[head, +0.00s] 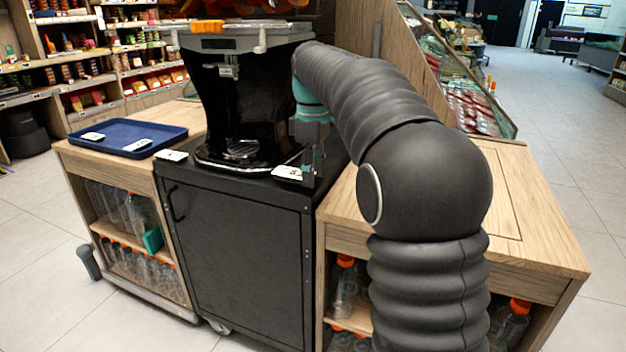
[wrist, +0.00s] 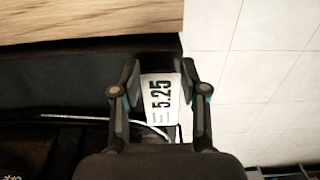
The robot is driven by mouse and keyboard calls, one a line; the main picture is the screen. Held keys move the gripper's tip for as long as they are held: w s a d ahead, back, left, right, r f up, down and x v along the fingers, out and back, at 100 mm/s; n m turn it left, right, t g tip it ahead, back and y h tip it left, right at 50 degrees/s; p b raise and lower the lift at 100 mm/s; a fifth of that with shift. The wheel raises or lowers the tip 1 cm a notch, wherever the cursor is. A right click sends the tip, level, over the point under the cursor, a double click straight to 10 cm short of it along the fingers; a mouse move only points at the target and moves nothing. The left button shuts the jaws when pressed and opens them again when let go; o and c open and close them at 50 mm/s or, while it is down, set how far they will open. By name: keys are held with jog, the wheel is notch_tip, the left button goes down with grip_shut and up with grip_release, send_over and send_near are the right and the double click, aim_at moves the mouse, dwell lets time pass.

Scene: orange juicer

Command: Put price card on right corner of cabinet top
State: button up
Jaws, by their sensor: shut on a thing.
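The price card (wrist: 160,97), white with "5.25" in black, is between the fingers of my gripper (wrist: 160,76) in the wrist view. My gripper is shut on it. In the head view the price card (head: 287,173) shows at the right front corner of the black cabinet top (head: 240,178), with my gripper (head: 308,168) beside it. The card looks level and at or just above the surface; I cannot tell whether it touches. My arm hides the back right of the cabinet top.
Another card (head: 172,156) lies at the cabinet top's left front corner. The juicer (head: 240,100) stands behind. A blue tray (head: 160,133) with two cards is on the left wooden counter. A wooden counter (head: 540,235) adjoins on the right.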

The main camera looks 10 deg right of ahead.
jog(key=shift+f, duration=0.85)
jog(key=o, duration=1.1)
jog(key=shift+f, duration=0.1)
notch_tip(320, 180, up, 12)
jog(key=p, duration=0.3)
